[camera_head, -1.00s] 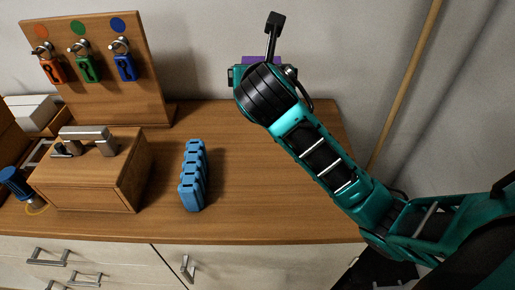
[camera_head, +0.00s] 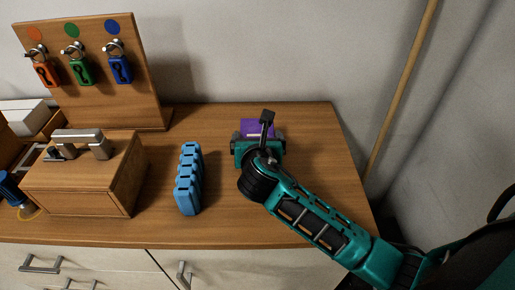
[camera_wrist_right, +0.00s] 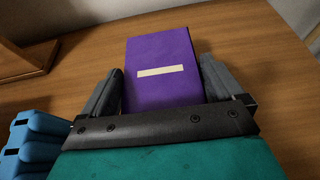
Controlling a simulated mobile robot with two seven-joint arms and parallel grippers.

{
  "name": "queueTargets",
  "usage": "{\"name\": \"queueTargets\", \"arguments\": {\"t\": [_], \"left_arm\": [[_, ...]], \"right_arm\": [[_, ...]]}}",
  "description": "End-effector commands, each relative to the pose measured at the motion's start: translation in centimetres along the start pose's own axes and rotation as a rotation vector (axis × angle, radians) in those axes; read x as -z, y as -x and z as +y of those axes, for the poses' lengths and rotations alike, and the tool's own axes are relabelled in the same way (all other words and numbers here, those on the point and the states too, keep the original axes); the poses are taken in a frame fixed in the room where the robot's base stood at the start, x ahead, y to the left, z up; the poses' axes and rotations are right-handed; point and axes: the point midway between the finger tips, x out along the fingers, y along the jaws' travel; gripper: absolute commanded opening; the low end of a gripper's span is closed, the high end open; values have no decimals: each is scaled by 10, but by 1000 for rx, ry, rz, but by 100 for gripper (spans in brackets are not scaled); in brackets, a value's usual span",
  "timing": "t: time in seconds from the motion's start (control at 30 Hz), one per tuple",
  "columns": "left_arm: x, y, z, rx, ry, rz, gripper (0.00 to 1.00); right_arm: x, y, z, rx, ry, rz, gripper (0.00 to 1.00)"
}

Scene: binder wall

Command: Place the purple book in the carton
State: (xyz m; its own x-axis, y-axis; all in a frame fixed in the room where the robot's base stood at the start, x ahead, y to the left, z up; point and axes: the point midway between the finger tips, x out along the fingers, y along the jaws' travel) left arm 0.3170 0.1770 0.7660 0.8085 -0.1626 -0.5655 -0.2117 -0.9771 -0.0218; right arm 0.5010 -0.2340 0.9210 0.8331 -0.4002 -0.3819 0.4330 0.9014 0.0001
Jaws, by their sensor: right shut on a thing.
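The purple book (camera_wrist_right: 160,68) has a pale label strip and sits between the fingers of my right gripper (camera_wrist_right: 162,88) in the right wrist view. In the head view a small part of the book (camera_head: 257,127) shows beyond the right gripper (camera_head: 258,137), over the right part of the wooden top. The gripper is shut on the book. Its lower end is hidden by the gripper body. I cannot tell whether the book touches the surface. No carton is recognisable in view. My left gripper is not in view.
A blue slotted rack (camera_head: 188,180) stands left of my right arm. A wooden box (camera_head: 85,180) with a metal handle is further left. A board (camera_head: 95,75) with three coloured padlocks stands behind. The wooden top (camera_head: 315,150) is clear at the right.

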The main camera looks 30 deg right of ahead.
Motion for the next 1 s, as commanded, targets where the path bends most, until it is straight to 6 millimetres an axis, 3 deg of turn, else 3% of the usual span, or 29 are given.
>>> {"name": "queueTargets", "arguments": {"t": [0.17, 0.53, 0.57, 0.6, 0.87, 1.0], "left_arm": [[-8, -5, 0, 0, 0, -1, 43], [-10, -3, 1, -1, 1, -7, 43], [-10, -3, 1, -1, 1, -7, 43], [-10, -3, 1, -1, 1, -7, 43], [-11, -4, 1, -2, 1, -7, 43], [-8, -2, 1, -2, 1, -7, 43]], "right_arm": [[26, -11, 0, 1, 2, 1, 53], [28, -12, 0, 0, 1, -1, 53], [30, -12, 0, 1, 1, 1, 96], [30, -12, 0, 0, 1, 1, 100], [28, -11, 0, 0, 0, 1, 100], [26, 3, 1, -2, 2, 1, 100]]}}
